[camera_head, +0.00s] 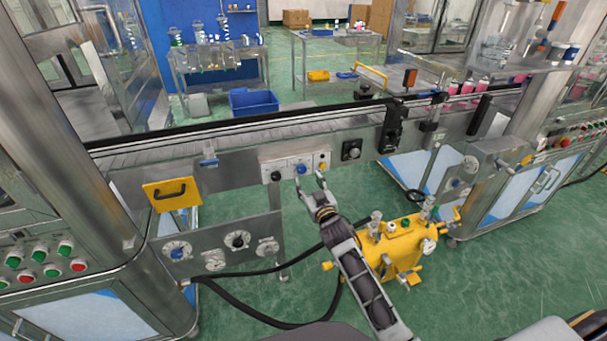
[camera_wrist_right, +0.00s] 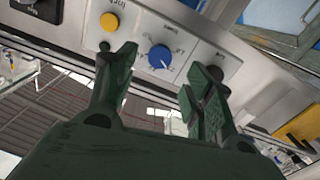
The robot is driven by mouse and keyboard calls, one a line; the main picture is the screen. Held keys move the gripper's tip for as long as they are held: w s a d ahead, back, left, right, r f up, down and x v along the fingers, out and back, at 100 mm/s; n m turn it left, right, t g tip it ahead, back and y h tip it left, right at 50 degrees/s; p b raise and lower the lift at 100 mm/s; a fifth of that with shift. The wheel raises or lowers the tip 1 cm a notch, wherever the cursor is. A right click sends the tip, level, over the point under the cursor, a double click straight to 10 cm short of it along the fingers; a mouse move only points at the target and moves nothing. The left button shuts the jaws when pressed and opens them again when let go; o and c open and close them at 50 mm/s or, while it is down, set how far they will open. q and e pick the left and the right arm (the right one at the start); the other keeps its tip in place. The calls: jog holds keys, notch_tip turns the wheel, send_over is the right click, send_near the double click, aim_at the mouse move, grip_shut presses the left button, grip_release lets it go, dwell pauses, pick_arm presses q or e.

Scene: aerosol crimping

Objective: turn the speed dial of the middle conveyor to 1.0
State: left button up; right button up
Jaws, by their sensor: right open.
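The speed dial (camera_head: 301,169) is a blue knob in the middle of a pale control panel (camera_head: 288,163) on the front of the middle conveyor (camera_head: 235,172). In the right wrist view the blue dial (camera_wrist_right: 160,56) sits on a white plate with small markings too small to read. My right gripper (camera_head: 310,181) is open just in front of the panel. In the wrist view its fingers (camera_wrist_right: 162,66) stand on either side of the dial, apart from it and not closed on it. My left gripper is not in view.
A yellow button (camera_wrist_right: 109,22) and a dark knob (camera_head: 276,175) flank the dial. A black knob box (camera_head: 352,149) is farther right. A yellow handled plate (camera_head: 172,194) hangs at left. A yellow machine (camera_head: 399,245) stands on the floor beside my right arm.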

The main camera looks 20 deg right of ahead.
aim_at(302, 171)
jog(key=shift+w, duration=2.1)
jog(key=shift+w+a, duration=0.1)
jog(key=shift+w, duration=0.85)
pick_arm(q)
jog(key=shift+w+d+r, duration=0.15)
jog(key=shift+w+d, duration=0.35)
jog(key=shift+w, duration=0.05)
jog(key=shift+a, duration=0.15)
pick_arm(e)
jog(key=shift+c, duration=0.4)
jog(key=c, duration=1)
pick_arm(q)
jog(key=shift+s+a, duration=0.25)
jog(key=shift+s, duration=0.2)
pick_arm(e)
jog(key=shift+o, duration=0.2)
